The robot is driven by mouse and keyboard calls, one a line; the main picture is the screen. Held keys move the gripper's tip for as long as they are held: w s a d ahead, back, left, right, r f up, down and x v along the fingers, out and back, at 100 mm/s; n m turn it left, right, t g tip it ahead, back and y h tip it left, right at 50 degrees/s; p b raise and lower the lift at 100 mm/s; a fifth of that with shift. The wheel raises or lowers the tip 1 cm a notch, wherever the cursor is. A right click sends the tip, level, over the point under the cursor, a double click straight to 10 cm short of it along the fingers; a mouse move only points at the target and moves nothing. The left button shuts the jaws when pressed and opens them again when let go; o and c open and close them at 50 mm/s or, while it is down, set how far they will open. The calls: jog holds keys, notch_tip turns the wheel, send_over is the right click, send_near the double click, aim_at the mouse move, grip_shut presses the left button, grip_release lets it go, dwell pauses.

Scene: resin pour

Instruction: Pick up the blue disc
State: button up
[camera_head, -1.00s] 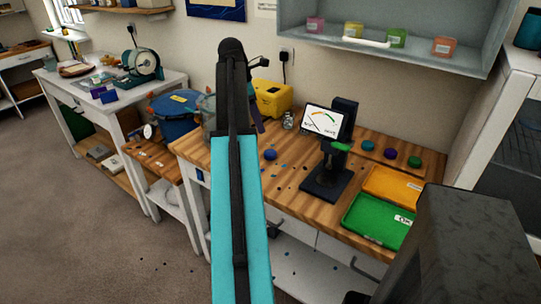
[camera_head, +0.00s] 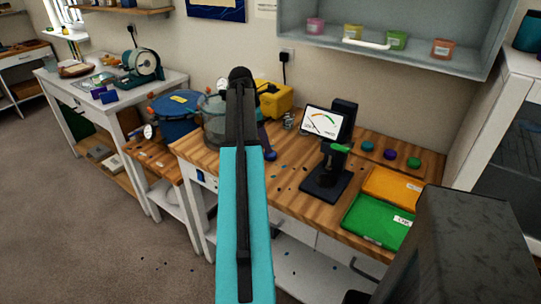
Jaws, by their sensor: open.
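A dark blue disc (camera_head: 271,155) lies on the wooden workbench (camera_head: 300,206), just right of my arm. My gripper (camera_head: 264,136) shows only as a dark part beside my arm, just above and left of this disc. It is open and mostly hidden behind the arm link. I cannot tell whether it touches the disc.
A black stand with a gauge screen (camera_head: 325,122) stands mid-bench, right of the dark blue disc. An orange tray (camera_head: 392,187) and a green tray (camera_head: 375,220) lie at the right. A clear pot (camera_head: 213,128) and yellow case (camera_head: 278,100) stand behind my arm. Small chips litter the bench.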

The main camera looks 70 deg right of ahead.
dwell(0.3)
jog(key=shift+p+x, duration=0.65)
jog(key=shift+x, duration=1.9)
jog(key=shift+a, duration=0.1)
jog(key=c, duration=1.2)
jog(key=shift+r, duration=0.1)
jog(key=shift+c, duration=0.2)
jog(key=shift+r+b, duration=0.45)
jog(key=shift+r, duration=1.1)
jog(key=a, duration=0.5)
jog(key=a+r+b, duration=0.1)
jog(key=a, duration=0.4)
jog(key=a+b, duration=0.1)
jog(key=a, duration=0.5)
jog(key=shift+s+r, duration=0.35)
jog(key=shift+s, duration=0.05)
